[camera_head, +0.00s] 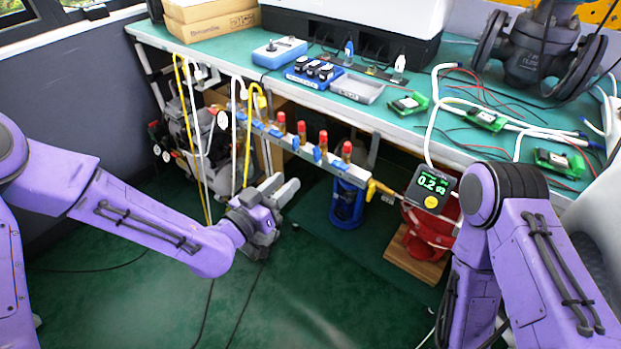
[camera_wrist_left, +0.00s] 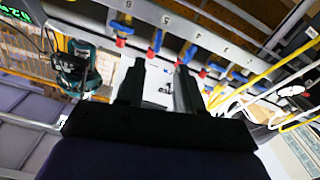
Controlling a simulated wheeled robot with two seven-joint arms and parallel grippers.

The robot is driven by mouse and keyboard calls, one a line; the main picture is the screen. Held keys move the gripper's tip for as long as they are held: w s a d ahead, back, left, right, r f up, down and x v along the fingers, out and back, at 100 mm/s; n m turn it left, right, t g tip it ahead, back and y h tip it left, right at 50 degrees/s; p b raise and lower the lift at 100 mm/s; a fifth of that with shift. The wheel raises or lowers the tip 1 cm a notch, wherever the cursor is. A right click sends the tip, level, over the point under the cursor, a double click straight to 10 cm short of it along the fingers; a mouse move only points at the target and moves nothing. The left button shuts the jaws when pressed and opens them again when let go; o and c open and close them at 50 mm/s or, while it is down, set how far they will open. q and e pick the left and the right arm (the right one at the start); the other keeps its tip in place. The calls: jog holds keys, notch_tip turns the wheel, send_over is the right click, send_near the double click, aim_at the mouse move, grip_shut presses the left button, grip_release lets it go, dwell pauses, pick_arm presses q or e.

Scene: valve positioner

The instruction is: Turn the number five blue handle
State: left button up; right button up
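A metal manifold bar (camera_head: 309,152) runs along the bench front with a row of red-topped fittings and small blue handles. In the left wrist view the bar (camera_wrist_left: 178,30) carries printed numbers, small and tilted. The blue handle (camera_wrist_left: 154,46) that seems nearest the mark reading 5 lies just beyond my left fingertips, roughly between them. I cannot be sure of its number. My left gripper (camera_head: 284,186) is below and in front of the bar, its fingers apart and empty. It also shows in the left wrist view (camera_wrist_left: 160,67). My right gripper is out of frame.
A gauge reading about 0.2 (camera_head: 431,190) hangs at the bar's right end. Yellow and white hoses (camera_head: 190,120) hang at its left. The green bench top (camera_head: 225,50) overhangs behind the bar. A blue device (camera_head: 347,200) and a red one (camera_head: 425,240) stand below. The floor in front is open.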

aim_at(317, 154)
pick_arm(q)
jog(key=x, duration=1)
jog(key=shift+w+d+r, duration=0.1)
jog(key=shift+d+r, duration=0.05)
grip_shut()
